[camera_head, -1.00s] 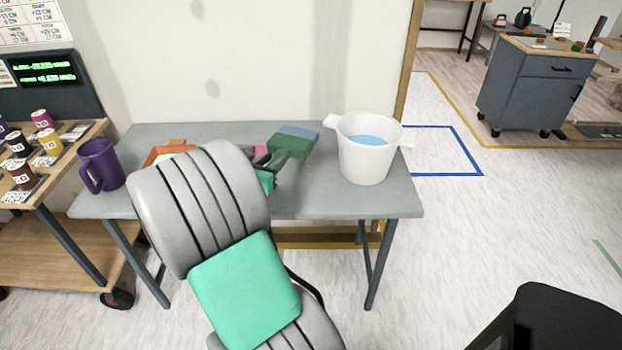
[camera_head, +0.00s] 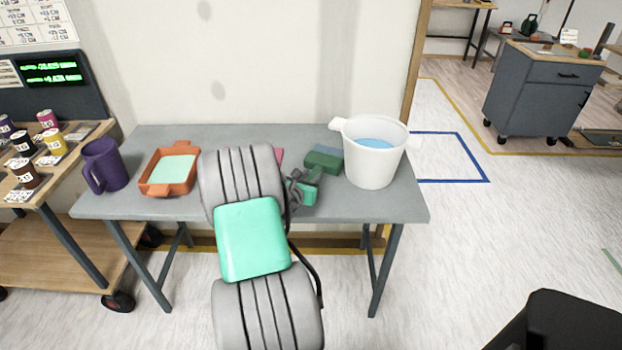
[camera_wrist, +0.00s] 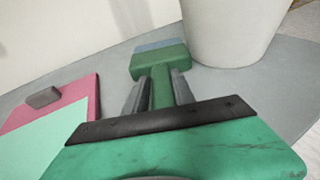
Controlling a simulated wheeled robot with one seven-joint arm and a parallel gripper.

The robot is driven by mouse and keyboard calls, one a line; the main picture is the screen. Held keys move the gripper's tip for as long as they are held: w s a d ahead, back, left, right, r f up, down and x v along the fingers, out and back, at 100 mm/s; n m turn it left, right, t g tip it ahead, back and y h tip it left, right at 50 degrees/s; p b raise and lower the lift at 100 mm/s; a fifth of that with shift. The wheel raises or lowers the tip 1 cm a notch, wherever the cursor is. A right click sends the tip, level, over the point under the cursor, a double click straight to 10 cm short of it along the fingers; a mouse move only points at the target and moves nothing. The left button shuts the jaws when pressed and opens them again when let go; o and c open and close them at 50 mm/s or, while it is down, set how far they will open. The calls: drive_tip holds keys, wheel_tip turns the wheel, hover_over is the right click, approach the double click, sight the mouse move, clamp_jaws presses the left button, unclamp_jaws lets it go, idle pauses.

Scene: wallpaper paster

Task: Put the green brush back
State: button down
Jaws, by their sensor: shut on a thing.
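The green brush (camera_head: 323,160) has a dark green handle and head with blue-grey bristles. It also shows in the wrist view (camera_wrist: 158,58), its head pointing away from me and its handle between my fingers. My gripper (camera_head: 306,183), also in the wrist view (camera_wrist: 158,90), is shut on the handle. The brush is over the grey table (camera_head: 225,134), just left of the white bucket (camera_head: 372,165). I cannot tell whether the brush touches the table. My arm hides the middle of the table.
An orange tray (camera_head: 150,186) with pale green contents and a purple jug (camera_head: 103,166) stand on the left of the table. A pink object (camera_wrist: 85,104) with a mint area lies left of my gripper. The bucket holds blue liquid. A cart with paint cans (camera_head: 22,172) adjoins on the left.

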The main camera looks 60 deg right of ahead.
drive_tip(key=c, duration=1.1)
unclamp_jaws()
drive_tip(key=shift+o, duration=0.2)
drive_tip(key=shift+a, duration=0.15)
drive_tip(key=v, duration=1.1)
drive_tip(key=shift+s+a+r+p, duration=0.1)
drive_tip(key=shift+a+r+p, duration=0.05)
drive_tip(key=shift+a+p, duration=0.2)
drive_tip(key=w+a+m+t+y, duration=0.1)
drive_tip(key=w+a+m+y, duration=0.3)
drive_tip(key=a, duration=0.6)
drive_tip(key=w+a+f+m+t+y, duration=0.1)
drive_tip(key=w+a+m+y, duration=0.15)
drive_tip(key=a+m, duration=0.55)
drive_tip(key=w+a+m+t+y, duration=0.1)
drive_tip(key=w+a+m+y, duration=0.3)
drive_tip(key=a, duration=0.8)
drive_tip(key=s+a+r+m+g+y, duration=0.25)
drive_tip(key=s+a+y, duration=0.4)
drive_tip(key=a, duration=0.75)
wheel_tip(320, 180, up, 11)
drive_tip(key=t+h+p, duration=0.1)
drive_tip(key=h+p, duration=0.1)
drive_tip(key=p, duration=0.6)
drive_tip(key=shift+f, duration=0.2)
